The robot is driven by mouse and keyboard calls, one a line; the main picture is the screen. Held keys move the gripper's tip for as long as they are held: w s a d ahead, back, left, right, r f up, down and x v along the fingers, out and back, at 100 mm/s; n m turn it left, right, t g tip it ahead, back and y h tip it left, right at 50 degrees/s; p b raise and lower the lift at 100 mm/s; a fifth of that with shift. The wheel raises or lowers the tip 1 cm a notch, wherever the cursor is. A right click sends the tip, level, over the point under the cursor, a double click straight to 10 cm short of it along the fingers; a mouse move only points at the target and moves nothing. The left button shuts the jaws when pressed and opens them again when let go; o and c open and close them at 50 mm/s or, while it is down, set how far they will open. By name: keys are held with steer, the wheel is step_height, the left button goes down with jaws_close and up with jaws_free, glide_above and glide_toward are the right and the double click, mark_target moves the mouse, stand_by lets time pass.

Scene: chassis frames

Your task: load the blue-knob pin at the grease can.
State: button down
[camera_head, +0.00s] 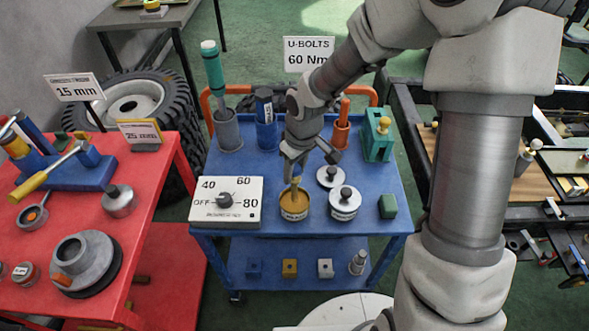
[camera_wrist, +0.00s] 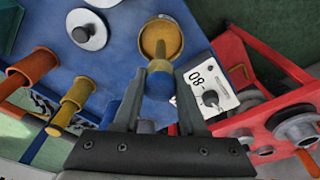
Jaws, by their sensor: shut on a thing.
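The grease can (camera_head: 294,213) is a small open yellow can near the front middle of the blue cart top. It also shows at the top of the wrist view (camera_wrist: 175,35). My gripper (camera_head: 295,172) is directly above the can, pointing down. In the wrist view my gripper (camera_wrist: 159,88) is shut on the blue knob of the pin (camera_wrist: 158,86). The pin's yellowish shank shows below the fingers in the head view and reaches the can's opening. I cannot tell whether its tip touches the grease. The knob is mostly hidden by the fingers in the head view.
A white dial panel (camera_head: 226,202) stands close left of the can. A green block (camera_head: 388,206) is at the right edge. Holders with tools and a green stand (camera_head: 377,138) line the back.

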steer(key=shift+f+b, duration=0.4)
steer(key=shift+f, duration=0.15)
stand_by(1.3)
step_height(320, 180, up, 7)
steer(key=p, duration=0.6)
steer(key=shift+r, duration=0.1)
stand_by(0.7)
